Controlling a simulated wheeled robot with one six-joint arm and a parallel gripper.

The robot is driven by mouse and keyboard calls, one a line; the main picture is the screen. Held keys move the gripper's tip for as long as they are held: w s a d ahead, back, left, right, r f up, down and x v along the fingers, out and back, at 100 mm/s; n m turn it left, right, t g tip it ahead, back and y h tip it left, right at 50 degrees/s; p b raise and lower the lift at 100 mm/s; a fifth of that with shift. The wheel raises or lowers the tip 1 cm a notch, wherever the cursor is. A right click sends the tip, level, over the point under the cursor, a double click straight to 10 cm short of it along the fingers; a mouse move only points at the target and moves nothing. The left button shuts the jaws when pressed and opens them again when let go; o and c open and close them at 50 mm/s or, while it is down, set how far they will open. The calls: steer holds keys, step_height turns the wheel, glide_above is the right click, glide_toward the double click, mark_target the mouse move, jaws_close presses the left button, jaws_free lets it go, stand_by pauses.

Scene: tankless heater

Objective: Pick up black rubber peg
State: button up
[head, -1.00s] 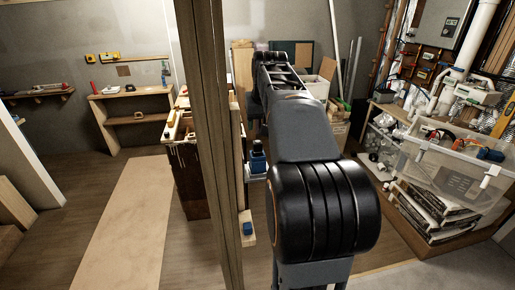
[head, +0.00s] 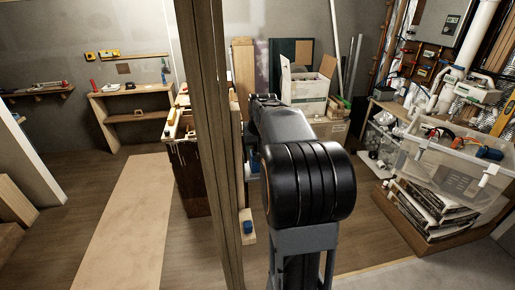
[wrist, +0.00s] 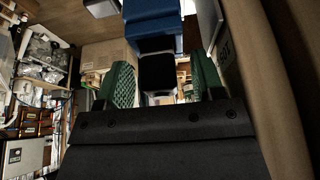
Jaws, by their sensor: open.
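In the wrist view, a black block-like piece (wrist: 157,72) sits between my two green fingers, just below a blue part (wrist: 152,22). It may be the black rubber peg; its full shape does not show. My gripper (wrist: 163,75) is open, with one finger on each side of the black piece and visible gaps between. I cannot tell how far the piece is in depth from the fingertips. In the head view, my own arm hides my gripper and this spot.
A tall wooden post (head: 208,140) stands close to the left of my arm. A small blue piece (head: 247,227) is low beside it. A clear plastic bin (head: 445,165) and stacked items are at the right. Floor is open at left.

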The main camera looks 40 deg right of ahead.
steer(key=shift+f, duration=0.15)
steer(key=shift+c, duration=0.3)
jaws_close()
stand_by(0.4)
